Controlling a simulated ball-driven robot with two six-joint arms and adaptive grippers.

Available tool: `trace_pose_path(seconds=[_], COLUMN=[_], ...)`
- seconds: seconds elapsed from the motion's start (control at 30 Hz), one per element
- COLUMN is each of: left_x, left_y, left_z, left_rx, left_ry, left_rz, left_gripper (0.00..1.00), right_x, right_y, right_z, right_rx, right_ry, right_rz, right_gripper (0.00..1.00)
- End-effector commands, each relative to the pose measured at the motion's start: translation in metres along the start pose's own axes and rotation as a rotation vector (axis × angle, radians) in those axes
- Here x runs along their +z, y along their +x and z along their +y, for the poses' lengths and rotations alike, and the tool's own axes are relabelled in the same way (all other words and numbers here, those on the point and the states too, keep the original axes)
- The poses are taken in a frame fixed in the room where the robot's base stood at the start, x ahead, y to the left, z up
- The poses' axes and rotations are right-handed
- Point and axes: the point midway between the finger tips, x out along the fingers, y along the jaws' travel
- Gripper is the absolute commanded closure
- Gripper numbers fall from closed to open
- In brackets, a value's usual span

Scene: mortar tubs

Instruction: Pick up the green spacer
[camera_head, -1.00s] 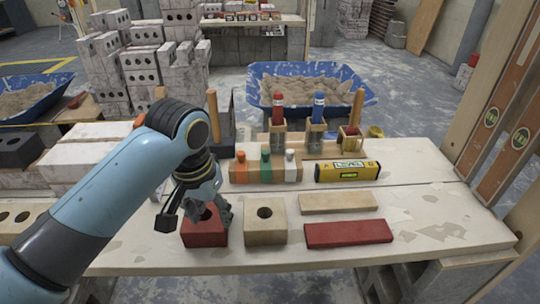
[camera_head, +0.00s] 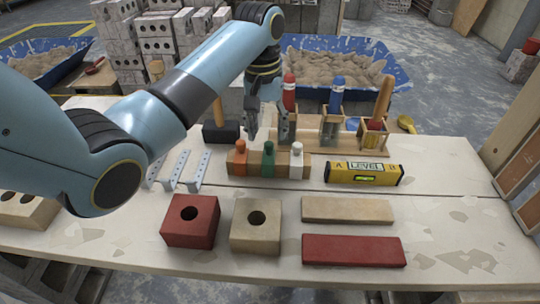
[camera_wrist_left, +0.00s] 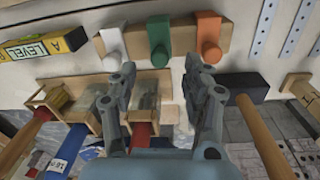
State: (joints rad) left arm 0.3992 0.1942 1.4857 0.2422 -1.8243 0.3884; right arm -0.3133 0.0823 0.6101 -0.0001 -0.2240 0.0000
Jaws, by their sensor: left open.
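The green spacer (camera_head: 268,160) stands in the middle of a wooden block (camera_head: 238,170), between an orange spacer (camera_head: 240,154) and a white spacer (camera_head: 296,161). In the left wrist view the green spacer (camera_wrist_left: 159,38) shows just beyond my fingertips, roughly centred between them. My left gripper (camera_head: 267,132) is open and empty, fingers pointing down, above and slightly behind the green spacer in the head view. In the left wrist view its two fingers (camera_wrist_left: 160,68) are spread apart. My right gripper is out of view.
A yellow level (camera_head: 363,173) lies right of the block. Behind it stands a wooden holder (camera_head: 306,128) with red and blue tools. A red brick (camera_head: 190,222) and a beige brick (camera_head: 256,226) stand in front. Metal strips (camera_head: 182,170) lie left.

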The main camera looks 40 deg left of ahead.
Motion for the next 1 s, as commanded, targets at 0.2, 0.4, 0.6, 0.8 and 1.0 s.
trace_pose_path(seconds=[0.2, 0.4, 0.6, 0.8, 1.0], left_x=[-0.001, -0.002, -0.002, -0.002, -0.002], left_y=[0.026, 0.052, 0.051, 0.051, 0.051], left_z=[0.000, 0.000, 0.001, 0.000, 0.000], left_rx=[-0.001, -0.001, 0.000, 0.000, 0.000], left_ry=[0.001, 0.002, 0.002, 0.002, 0.002], left_rz=[-0.002, -0.001, 0.001, 0.001, 0.001], left_gripper=[0.51, 0.51, 0.51, 0.76, 1.00], right_x=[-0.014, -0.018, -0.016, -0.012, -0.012], right_y=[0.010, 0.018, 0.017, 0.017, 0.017], right_z=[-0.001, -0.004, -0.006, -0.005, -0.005], right_rx=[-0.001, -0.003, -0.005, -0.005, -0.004], right_ry=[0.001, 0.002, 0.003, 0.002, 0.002], right_rz=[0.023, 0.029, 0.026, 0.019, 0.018], right_gripper=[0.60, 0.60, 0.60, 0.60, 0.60])
